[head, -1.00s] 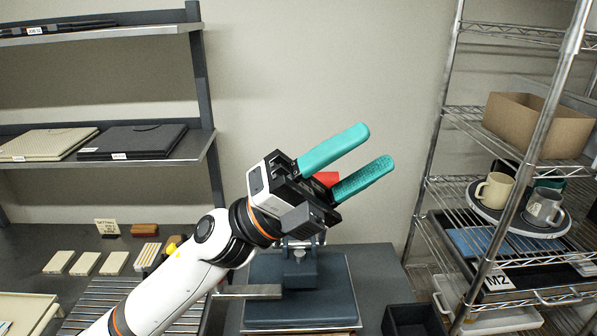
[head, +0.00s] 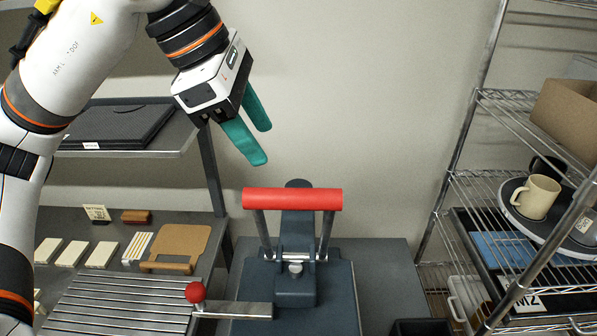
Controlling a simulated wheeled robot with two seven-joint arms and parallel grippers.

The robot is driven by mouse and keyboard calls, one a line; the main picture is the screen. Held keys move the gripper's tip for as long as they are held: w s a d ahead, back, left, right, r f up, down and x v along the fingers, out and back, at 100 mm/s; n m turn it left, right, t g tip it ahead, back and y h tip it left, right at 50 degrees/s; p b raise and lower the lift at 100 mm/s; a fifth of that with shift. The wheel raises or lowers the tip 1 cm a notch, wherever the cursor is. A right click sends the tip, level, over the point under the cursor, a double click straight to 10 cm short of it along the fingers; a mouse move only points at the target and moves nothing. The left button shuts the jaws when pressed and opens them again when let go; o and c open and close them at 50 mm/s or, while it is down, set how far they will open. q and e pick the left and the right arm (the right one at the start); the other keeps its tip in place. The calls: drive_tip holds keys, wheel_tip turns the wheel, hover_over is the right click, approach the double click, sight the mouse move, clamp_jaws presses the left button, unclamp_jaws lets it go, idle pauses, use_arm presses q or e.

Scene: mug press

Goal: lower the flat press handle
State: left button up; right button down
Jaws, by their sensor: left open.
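The flat press (head: 296,270) stands on a grey table. Its red handle bar (head: 292,199) lies crosswise at the top of two metal arms and is raised above the dark press body. My left gripper (head: 257,143) has teal fingers that point down and to the right. It is open and empty, above and left of the red handle, and does not appear to touch it. My right gripper is not in view.
A small red-knobbed lever (head: 196,293) sits left of the press beside a slatted metal surface (head: 125,303). A brown board (head: 181,243) and pale blocks lie farther left. A wire rack with a cream mug (head: 537,196) stands at the right. A black bin (head: 421,327) is at lower right.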

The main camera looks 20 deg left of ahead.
sight(288, 192)
use_arm(q)
drive_tip(key=p+x, duration=0.1)
drive_tip(key=x, duration=0.2)
drive_tip(key=s+p+x, duration=0.1)
drive_tip(key=x, duration=0.3)
drive_tip(key=shift+s+d+f, duration=0.1)
drive_tip(key=shift+s+d, duration=0.05)
drive_tip(key=shift+s, duration=0.1)
drive_tip(key=x, duration=0.3)
drive_tip(key=shift+w+p, duration=0.15)
drive_tip(key=shift+p, duration=0.2)
drive_tip(key=shift+d+f, duration=0.1)
drive_tip(key=shift+f, duration=0.25)
drive_tip(key=shift+c, duration=0.9)
drive_tip(key=c, duration=0.9)
clamp_jaws()
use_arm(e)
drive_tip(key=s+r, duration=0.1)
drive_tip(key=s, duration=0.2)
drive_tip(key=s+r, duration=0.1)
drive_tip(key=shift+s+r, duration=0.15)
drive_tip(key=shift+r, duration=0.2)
